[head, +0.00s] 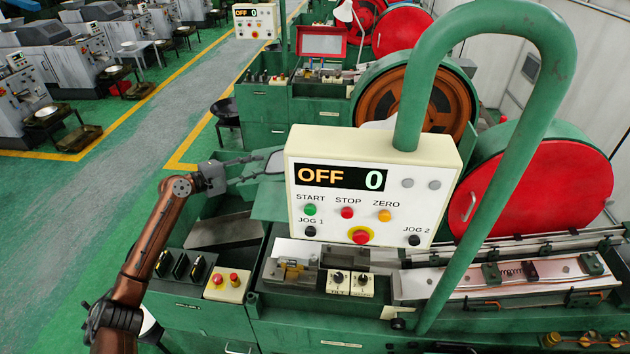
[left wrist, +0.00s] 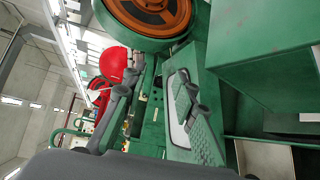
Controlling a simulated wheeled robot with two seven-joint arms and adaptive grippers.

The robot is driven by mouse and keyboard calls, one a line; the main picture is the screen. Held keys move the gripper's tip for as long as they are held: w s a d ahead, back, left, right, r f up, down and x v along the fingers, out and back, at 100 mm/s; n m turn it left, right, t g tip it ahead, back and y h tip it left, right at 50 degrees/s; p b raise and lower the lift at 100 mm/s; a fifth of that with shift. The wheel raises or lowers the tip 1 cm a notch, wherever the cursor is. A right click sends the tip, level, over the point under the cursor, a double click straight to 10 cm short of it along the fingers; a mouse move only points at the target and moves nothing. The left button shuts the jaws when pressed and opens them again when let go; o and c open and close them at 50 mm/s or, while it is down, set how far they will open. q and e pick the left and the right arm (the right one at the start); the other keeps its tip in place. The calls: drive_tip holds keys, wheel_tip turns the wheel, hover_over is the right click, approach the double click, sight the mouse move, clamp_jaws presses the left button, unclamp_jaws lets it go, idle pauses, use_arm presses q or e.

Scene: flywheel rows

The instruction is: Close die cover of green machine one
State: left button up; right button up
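The near green machine (head: 340,335) has a cream control panel (head: 335,215) whose display reads OFF 0. Left of the panel is a green cover with a pale window (head: 274,163). It appears raised, and the panel hides much of it. My left gripper (head: 262,163) is at the cover's left edge. Its fingers are spread with nothing visibly held, and one finger overlaps the window in the wrist view; contact cannot be told. My right gripper is out of view.
A thick green tube (head: 565,80) arches over the panel. A red round guard (head: 545,180) stands at right. A small emergency-stop box (head: 227,285) sits on the front left ledge. Another green machine has a raised red cover (head: 322,42). The aisle (head: 150,130) at left is open.

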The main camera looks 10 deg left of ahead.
use_arm(q)
drive_tip(key=s+d+r, duration=0.1)
drive_tip(key=d, duration=0.1)
drive_tip(key=s+d+r+g+h, duration=0.1)
drive_tip(key=d+r, duration=0.1)
drive_tip(key=d, duration=0.1)
drive_tip(key=s+d+r+g+h, duration=0.1)
drive_tip(key=d, duration=0.1)
drive_tip(key=shift+d+r+p, duration=0.15)
drive_tip(key=shift+p, duration=0.15)
drive_tip(key=s+d+f+g, duration=0.1)
drive_tip(key=s+d+g, duration=0.2)
drive_tip(key=s+d, duration=0.1)
drive_tip(key=s+d+f+g+h, duration=0.1)
drive_tip(key=s+d+g, duration=0.1)
drive_tip(key=shift+s+d+f+g, duration=0.25)
drive_tip(key=shift+d+f+g, duration=0.05)
drive_tip(key=shift+d+f, duration=0.05)
drive_tip(key=p+x, duration=0.1)
drive_tip(key=x, duration=0.5)
drive_tip(key=shift+d+r, duration=0.1)
drive_tip(key=shift+r, duration=0.05)
drive_tip(key=shift+p+x, duration=0.35)
drive_tip(key=shift+x, duration=0.4)
drive_tip(key=shift+n, duration=0.3)
drive_tip(key=shift+c, duration=0.3)
clamp_jaws()
